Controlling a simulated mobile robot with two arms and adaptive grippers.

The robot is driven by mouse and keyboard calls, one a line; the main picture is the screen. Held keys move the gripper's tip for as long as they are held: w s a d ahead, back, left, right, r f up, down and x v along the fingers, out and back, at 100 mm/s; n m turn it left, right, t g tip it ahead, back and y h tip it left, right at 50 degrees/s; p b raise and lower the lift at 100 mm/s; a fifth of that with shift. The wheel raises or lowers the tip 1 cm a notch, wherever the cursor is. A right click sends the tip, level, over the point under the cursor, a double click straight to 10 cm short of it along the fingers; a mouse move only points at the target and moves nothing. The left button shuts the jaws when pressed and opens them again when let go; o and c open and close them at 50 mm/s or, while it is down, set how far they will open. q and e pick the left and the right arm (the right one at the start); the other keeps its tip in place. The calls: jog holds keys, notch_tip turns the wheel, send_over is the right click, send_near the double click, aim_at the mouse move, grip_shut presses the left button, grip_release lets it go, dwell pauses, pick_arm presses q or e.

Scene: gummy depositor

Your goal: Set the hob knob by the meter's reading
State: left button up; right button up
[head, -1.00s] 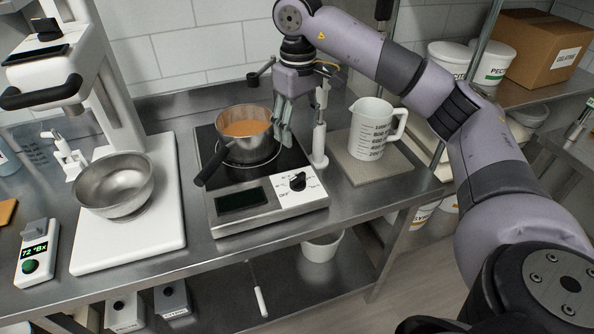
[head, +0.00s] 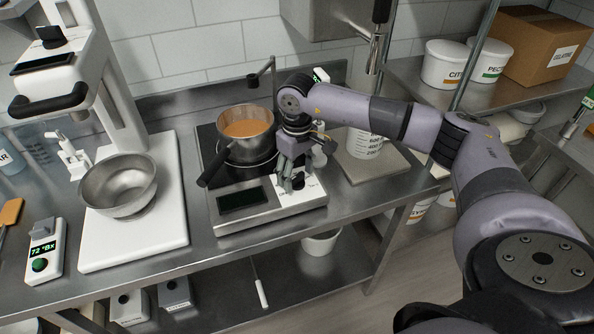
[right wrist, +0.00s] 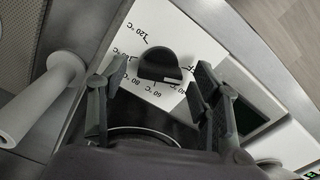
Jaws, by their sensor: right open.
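The hob (head: 225,222) stands on the steel counter, with a white dial panel at its front right. Its black knob (right wrist: 160,65) shows in the right wrist view between my open fingers, apart from both. Temperature marks including 120 °C, 80 and 60 surround it; part of the scale is hidden. My right gripper (head: 291,184) points down over the dial panel and mostly covers the knob in the head view. It also shows in the right wrist view (right wrist: 153,85), open and empty. The meter (head: 42,250), at the left, reads 72 °Bx in green. My left gripper is not in view.
A pot (head: 247,150) of orange-brown liquid sits on the hob, its handle toward the front left. A steel bowl (head: 118,190) rests on a white machine base at left. A measuring jug (head: 362,147) stands right, partly behind my arm.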

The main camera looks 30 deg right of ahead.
jog(key=c, duration=1.2)
jog(key=shift+o, duration=0.2)
